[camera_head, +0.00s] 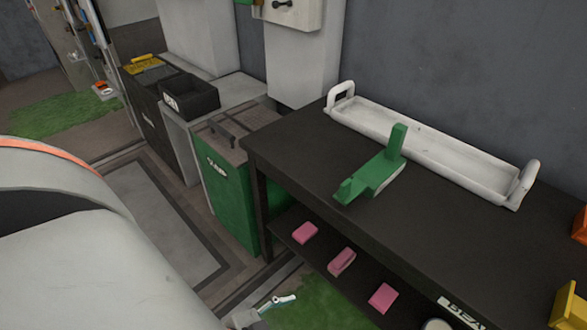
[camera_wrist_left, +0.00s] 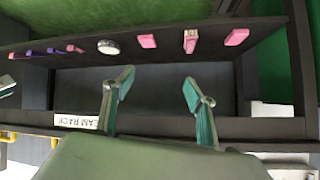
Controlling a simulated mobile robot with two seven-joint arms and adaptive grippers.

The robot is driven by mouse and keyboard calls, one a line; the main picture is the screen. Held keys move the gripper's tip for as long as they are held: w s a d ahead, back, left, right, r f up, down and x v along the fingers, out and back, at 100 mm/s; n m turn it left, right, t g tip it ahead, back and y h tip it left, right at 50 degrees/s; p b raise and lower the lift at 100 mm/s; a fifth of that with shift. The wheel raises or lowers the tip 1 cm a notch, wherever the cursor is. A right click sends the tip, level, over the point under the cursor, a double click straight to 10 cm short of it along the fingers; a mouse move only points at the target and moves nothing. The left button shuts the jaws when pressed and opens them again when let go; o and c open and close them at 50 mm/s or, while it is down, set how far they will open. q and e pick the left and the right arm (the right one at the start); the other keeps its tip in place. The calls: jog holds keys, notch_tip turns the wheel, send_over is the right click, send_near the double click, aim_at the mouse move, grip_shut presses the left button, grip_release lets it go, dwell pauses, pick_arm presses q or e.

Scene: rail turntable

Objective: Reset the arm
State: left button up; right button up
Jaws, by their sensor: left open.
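My left gripper (camera_wrist_left: 158,82) shows in the left wrist view with its two teal fingers spread apart. Nothing is between the fingertips. Behind the fingers is a dark shelf board (camera_wrist_left: 200,38) carrying pink blocks (camera_wrist_left: 190,40) and a round white-faced item (camera_wrist_left: 108,46); the fingers appear apart from them. A large pale rounded part of my own arm (camera_head: 70,240) fills the left of the head view. My right gripper is in neither view.
A dark workbench (camera_head: 290,150) holds a green block-like fixture (camera_head: 380,175) and a long white tray (camera_head: 430,145) with end handles. Pink blocks (camera_head: 342,261) lie on its lower shelf. A green cabinet (camera_head: 232,195) stands left of it. Floor (camera_head: 165,220) before the cabinets is clear.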

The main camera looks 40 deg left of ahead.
pick_arm(q)
jog(key=shift+s, duration=0.1)
jog(key=shift+n, duration=0.5)
jog(key=shift+s+d+r+p, duration=0.15)
jog(key=shift+r+p, duration=0.75)
jog(key=shift+p, duration=1.05)
jog(key=shift+s+a+r+p, duration=0.1)
jog(key=shift+s+r+p, duration=0.15)
jog(key=shift+r+p, duration=1.15)
jog(key=shift+s+d+r+p, duration=0.15)
jog(key=shift+r+p, duration=0.25)
jog(key=shift+p, duration=2.05)
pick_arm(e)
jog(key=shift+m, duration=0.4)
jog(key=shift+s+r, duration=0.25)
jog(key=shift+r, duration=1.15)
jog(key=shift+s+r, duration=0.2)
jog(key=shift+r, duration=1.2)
